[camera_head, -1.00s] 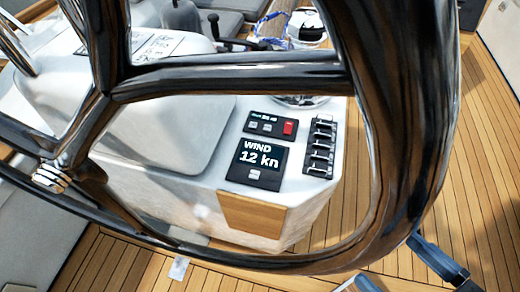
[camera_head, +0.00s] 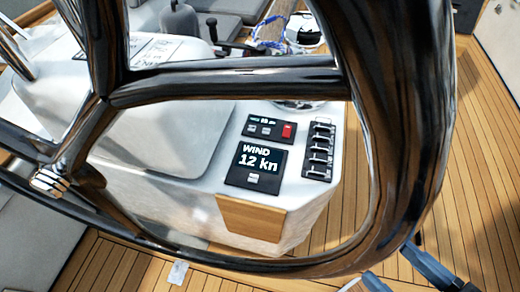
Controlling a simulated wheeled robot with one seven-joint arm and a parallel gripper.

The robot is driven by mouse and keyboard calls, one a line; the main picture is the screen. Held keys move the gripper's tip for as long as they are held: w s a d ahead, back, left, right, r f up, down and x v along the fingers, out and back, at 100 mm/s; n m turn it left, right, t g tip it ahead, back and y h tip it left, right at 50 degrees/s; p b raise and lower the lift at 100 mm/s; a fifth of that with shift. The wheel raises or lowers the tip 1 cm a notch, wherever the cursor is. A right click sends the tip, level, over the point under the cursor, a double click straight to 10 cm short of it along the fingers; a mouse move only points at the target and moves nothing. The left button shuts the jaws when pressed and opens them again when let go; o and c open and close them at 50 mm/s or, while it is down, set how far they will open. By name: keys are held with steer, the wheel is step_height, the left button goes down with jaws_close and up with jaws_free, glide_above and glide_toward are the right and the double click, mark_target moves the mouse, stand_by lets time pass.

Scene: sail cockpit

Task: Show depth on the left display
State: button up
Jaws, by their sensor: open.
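A dark square display (camera_head: 257,166) on the white console reads "WIND 12 kn". It has one small pale button (camera_head: 252,179) under its screen. It is the only large display I can see, seen through the steering wheel. My gripper (camera_head: 402,268) shows at the bottom right edge as two blue-grey fingers, spread apart with nothing visible between them. It is to the right of and lower in the picture than the display, apart from it. The rest of my gripper is cut off by the frame.
The large dark steering wheel (camera_head: 408,150) crosses the view in front of the console. A small panel with a red switch (camera_head: 288,131) sits above the display. A column of rocker switches (camera_head: 319,150) is to its right. Teak deck (camera_head: 480,170) lies clear at right.

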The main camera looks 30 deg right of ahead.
jaws_close()
stand_by(0.4)
stand_by(0.8)
